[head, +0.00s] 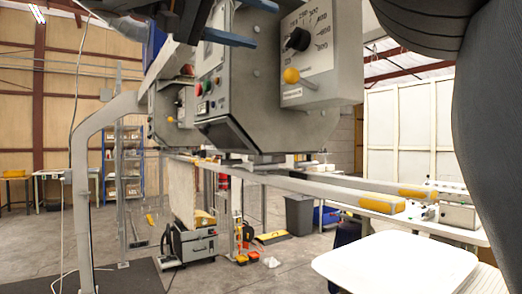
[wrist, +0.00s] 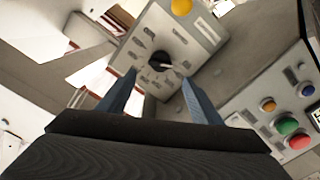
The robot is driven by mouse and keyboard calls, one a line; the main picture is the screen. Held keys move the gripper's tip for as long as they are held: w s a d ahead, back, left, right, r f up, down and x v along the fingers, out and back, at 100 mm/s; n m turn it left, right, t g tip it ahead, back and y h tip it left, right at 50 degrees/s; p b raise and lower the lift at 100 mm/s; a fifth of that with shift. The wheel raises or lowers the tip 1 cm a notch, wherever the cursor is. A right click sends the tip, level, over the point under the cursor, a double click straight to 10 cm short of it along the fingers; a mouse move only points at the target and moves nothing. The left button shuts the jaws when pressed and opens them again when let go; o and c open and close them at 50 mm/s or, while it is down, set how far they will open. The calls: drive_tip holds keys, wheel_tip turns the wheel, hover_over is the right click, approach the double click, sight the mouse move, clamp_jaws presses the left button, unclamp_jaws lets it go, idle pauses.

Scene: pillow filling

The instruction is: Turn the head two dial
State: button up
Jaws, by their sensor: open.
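A black round dial (head: 298,39) with a pale pointer sits on a white labelled plate on the side of a grey machine head (head: 340,70). In the wrist view the dial (wrist: 160,62) lies beyond my fingertips, roughly centred between them. My gripper (head: 268,26) has blue fingers, spread open and empty. It is left of the dial in the head view, apart from it. The open fingers also show in the wrist view (wrist: 159,76). I cannot read which head this is.
A yellow knob (head: 291,76) sits below the dial. Red, green, blue and yellow buttons (wrist: 287,126) are on a neighbouring panel. A second grey head (head: 172,112) stands behind at left. Long arms with yellow ends (head: 382,203) and a white platen (head: 395,262) extend at lower right.

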sight(265, 114)
drive_tip(key=w+d+f+n+g+y+b, duration=0.1)
drive_tip(key=w+f+n, duration=0.15)
drive_tip(key=f, duration=0.65)
drive_tip(key=w+d+f+n+g+y+b, duration=0.1)
drive_tip(key=w+d+f+y, duration=0.15)
drive_tip(key=f, duration=0.55)
drive_tip(key=a+f+n+y+b, duration=0.25)
drive_tip(key=a+f+y, duration=0.2)
drive_tip(key=f, duration=0.65)
drive_tip(key=d+f+n+g+y, duration=0.2)
drive_tip(key=f, duration=1)
drive_tip(key=d+f+n+g+y, duration=0.1)
drive_tip(key=d+f+g+y, duration=0.1)
drive_tip(key=f, duration=1)
drive_tip(key=s+d+f+g+y, duration=0.1)
drive_tip(key=s+d+f+y, duration=0.15)
drive_tip(key=f, duration=0.75)
drive_tip(key=s+d+f+m+g+p, duration=0.1)
drive_tip(key=s+d+f+m+p, duration=0.1)
drive_tip(key=s+d+f, duration=0.2)
drive_tip(key=s+d+f+m+p, duration=0.2)
drive_tip(key=s+d+f, duration=0.2)
drive_tip(key=s+d, duration=0.5)
drive_tip(key=d, duration=0.3)
drive_tip(key=shift+s+d+f+g, duration=0.2)
drive_tip(key=shift+d+f+g, duration=0.1)
drive_tip(key=shift+g, duration=0.1)
drive_tip(key=shift+y, duration=0.25)
